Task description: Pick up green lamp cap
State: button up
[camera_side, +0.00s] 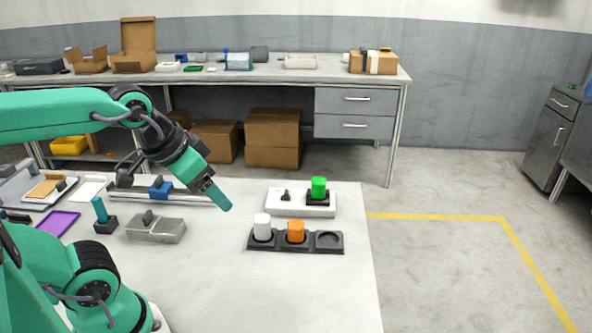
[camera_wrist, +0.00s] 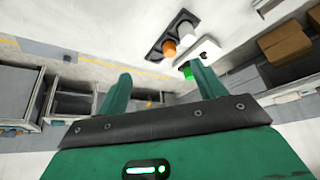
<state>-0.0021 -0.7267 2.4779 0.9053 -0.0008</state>
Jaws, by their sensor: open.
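The green lamp cap (camera_side: 319,187) stands upright on a dark square base on a white block (camera_side: 298,211) at the right of the table. My gripper (camera_side: 222,203) is above the table, to the left of the cap and apart from it, pointing down to the right. In the wrist view my gripper (camera_wrist: 158,82) has its two green fingers apart with nothing between them. The green lamp cap (camera_wrist: 187,74) shows there beside the right finger, partly hidden by it.
A dark tray (camera_side: 330,252) in front of the white block holds a white cap (camera_side: 262,227) and an orange cap (camera_side: 296,231); its right well is empty. A grey metal block (camera_side: 155,230) and a blue item (camera_side: 160,189) lie to the left. The table's front middle is clear.

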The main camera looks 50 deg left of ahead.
jog(key=w+a+r+g, duration=0.1)
jog(key=w+r, duration=0.3)
jog(key=w, duration=0.5)
jog(key=n+g, duration=0.2)
jog(key=g, duration=0.2)
send_over(318, 180)
jog(key=s, duration=0.1)
jog(key=f, duration=1.5)
jog(key=shift+d, duration=0.3)
jog(key=shift+w+a+f+g, duration=0.15)
jog(key=shift+w+f+g, duration=0.15)
jog(key=shift+f, duration=0.25)
jog(key=shift+w+f, duration=0.15)
jog(key=shift+f, duration=3.7)
jog(key=c, duration=1.1)
